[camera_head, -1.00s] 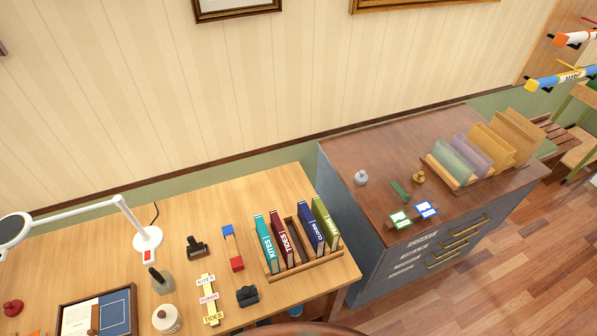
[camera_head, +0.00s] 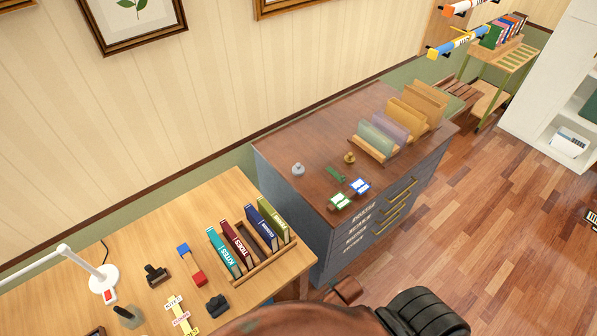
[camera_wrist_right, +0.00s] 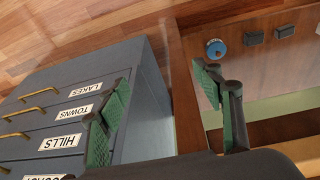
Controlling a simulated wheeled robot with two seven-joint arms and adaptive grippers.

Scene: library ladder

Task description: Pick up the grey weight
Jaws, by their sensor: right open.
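The grey weight (camera_head: 298,170) is a small rounded piece with a knob. It stands on the brown top of the blue-grey drawer cabinet (camera_head: 290,215), near its left end, in the head view. My right gripper (camera_wrist_right: 158,78) shows in the right wrist view, with two green-padded fingers spread apart and nothing between them. The cabinet's front drawers lie to its left in that view; the weight does not show there. My left gripper is not in view.
A brass weight (camera_head: 349,158), a green piece (camera_head: 335,174) and two label cards stand near the grey weight. A file rack (camera_head: 372,152) stands on the cabinet's right half. The wooden desk (camera_head: 215,300) with a book rack is at left. Open floor lies at right.

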